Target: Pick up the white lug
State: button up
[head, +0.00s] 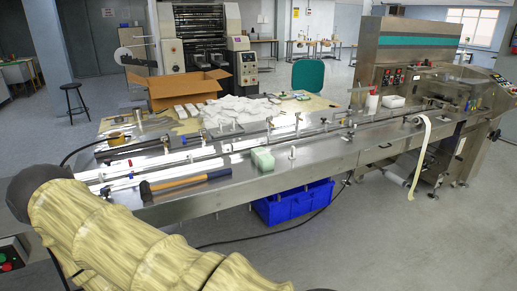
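A small white upright piece (292,153), which looks like the white lug, stands on the near edge of the steel machine bed (330,150). It is just right of a pale green and white block (263,159). It is small in the picture, so its exact shape is hard to tell. My arm, in a yellowish cover with a dark rounded part, fills the lower left. My gripper is not in view, and nothing is seen touching the white piece.
Rails and rods run along the bed behind. A white box (393,101) and a holder with a red item stand farther right. A blue crate (295,204) is under the bed. A cardboard box (187,88) stands behind.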

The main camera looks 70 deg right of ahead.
aim_at(293, 150)
jog(key=z, duration=0.35)
jog(key=i, duration=1.6)
jog(key=z, duration=1.7)
jog(key=i, duration=0.75)
jog(key=z, duration=0.7)
